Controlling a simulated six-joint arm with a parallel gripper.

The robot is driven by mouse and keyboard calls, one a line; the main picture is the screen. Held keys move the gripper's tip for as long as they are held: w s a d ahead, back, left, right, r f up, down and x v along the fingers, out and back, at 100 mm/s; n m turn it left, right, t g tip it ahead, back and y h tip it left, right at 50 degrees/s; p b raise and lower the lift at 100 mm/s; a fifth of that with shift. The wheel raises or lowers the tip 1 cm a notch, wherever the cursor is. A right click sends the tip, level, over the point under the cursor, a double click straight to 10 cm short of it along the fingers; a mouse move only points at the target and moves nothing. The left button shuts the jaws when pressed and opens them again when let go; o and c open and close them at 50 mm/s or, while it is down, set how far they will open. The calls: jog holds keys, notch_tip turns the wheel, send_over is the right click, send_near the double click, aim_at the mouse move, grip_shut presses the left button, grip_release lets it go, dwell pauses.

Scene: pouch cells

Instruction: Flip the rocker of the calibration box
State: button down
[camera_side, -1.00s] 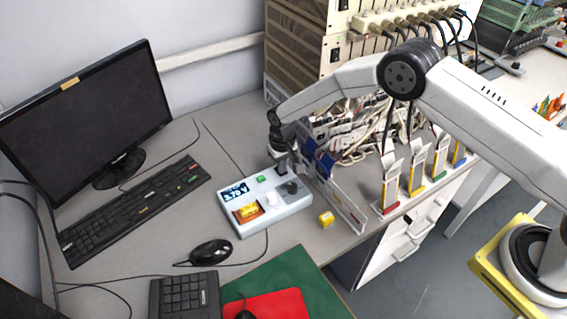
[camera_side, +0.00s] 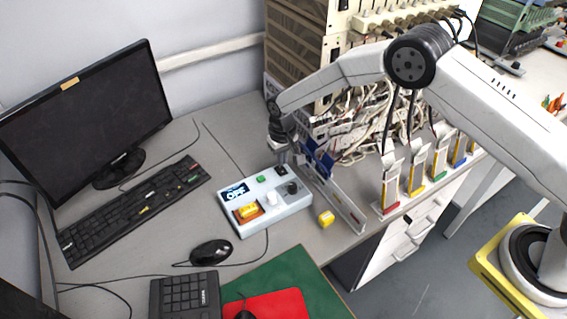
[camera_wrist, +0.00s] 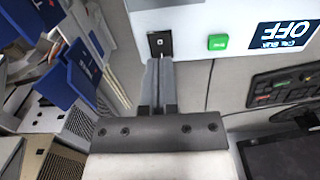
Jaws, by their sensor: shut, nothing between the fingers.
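The calibration box (camera_side: 300,207) is pale with a display (camera_side: 235,191) that reads OFF; the display shows upside down in the wrist view (camera_wrist: 282,34). Its small black rocker (camera_side: 281,171) sits at the back edge of the top face and shows as a black square with a light mark in the wrist view (camera_wrist: 160,44). I cannot tell its tilt. My gripper (camera_side: 282,160) is shut and empty, its tips just behind and above the rocker. In the wrist view the closed fingertips (camera_wrist: 158,62) lie at the rocker's near edge; contact is unclear.
The box also carries a green button (camera_side: 261,179), knobs and a yellow piece (camera_side: 248,210) in an orange recess. A blue-topped rack (camera_side: 318,160) and cables crowd the right. Keyboard (camera_side: 135,208) and mouse (camera_side: 211,253) are left.

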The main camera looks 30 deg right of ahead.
aim_at(285, 171)
jog(key=shift+r, duration=1.9)
jog(key=s+d+r+t, duration=0.1)
jog(key=s+d+r, duration=0.8)
jog(key=s+r, duration=0.15)
jog(key=s+d+r, duration=0.1)
jog(key=s+d, duration=0.1)
jog(key=s, duration=0.6)
jog(key=s+d+r+t, duration=0.1)
jog(key=s+d+r, duration=0.1)
jog(key=s, duration=0.6)
jog(key=shift+s+d+t, duration=0.25)
jog(key=shift+d+t, duration=0.05)
jog(key=shift+d, duration=0.45)
